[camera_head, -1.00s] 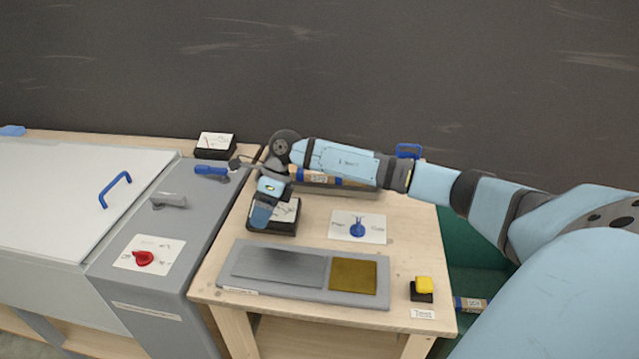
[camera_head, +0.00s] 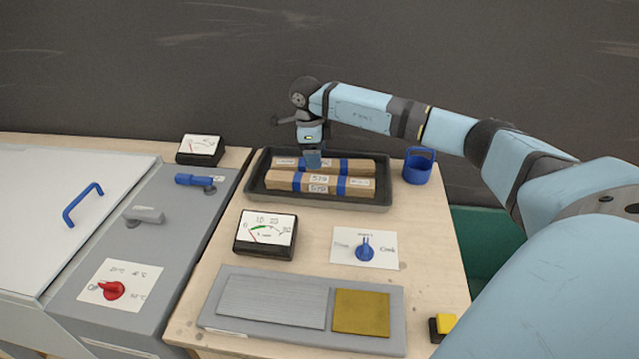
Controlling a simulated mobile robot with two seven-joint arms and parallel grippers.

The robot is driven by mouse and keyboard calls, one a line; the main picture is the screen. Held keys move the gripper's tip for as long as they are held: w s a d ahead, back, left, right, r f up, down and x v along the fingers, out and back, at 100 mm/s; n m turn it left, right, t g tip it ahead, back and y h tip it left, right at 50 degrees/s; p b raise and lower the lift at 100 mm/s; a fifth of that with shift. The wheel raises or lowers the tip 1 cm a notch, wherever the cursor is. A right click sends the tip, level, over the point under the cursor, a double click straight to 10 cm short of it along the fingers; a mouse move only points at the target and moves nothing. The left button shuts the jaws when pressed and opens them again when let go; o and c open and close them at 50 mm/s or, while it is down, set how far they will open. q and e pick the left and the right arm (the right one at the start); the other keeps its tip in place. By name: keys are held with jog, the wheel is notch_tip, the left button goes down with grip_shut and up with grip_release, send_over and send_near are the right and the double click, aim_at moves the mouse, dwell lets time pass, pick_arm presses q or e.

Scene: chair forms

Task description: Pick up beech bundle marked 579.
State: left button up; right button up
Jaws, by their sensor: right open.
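A black tray (camera_head: 258,186) at the back of the wooden table holds two beech bundles with blue bands. The front bundle (camera_head: 287,180) has white labels that seem to read 579. The rear bundle (camera_head: 353,165) lies behind it, and its middle label is partly covered by my gripper. My right gripper (camera_head: 313,164) points down over the tray, in front of the rear bundle's middle in the picture. It is open, with no bundle seen between its fingers; whether it touches one I cannot tell. My left gripper is not in view.
A blue cup-like holder (camera_head: 417,167) stands right of the tray. In front are a dial meter (camera_head: 265,235), a blue knob on a card (camera_head: 364,248) and a grey plate (camera_head: 213,309) with a brass square. A grey cabinet (camera_head: 165,260) with levers adjoins at left.

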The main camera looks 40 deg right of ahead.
aim_at(319, 179)
notch_tip(319, 179, down, 3)
jog(key=shift+s+d, duration=0.1)
jog(key=shift+d, duration=0.05)
jog(key=shift+s+d+f, duration=0.1)
jog(key=shift+s+f, duration=0.1)
jog(key=shift+f, duration=1.1)
jog(key=shift+s+f, duration=0.2)
jog(key=shift+f, duration=1.05)
jog(key=c, duration=0.9)
jog(key=shift+r, duration=0.1)
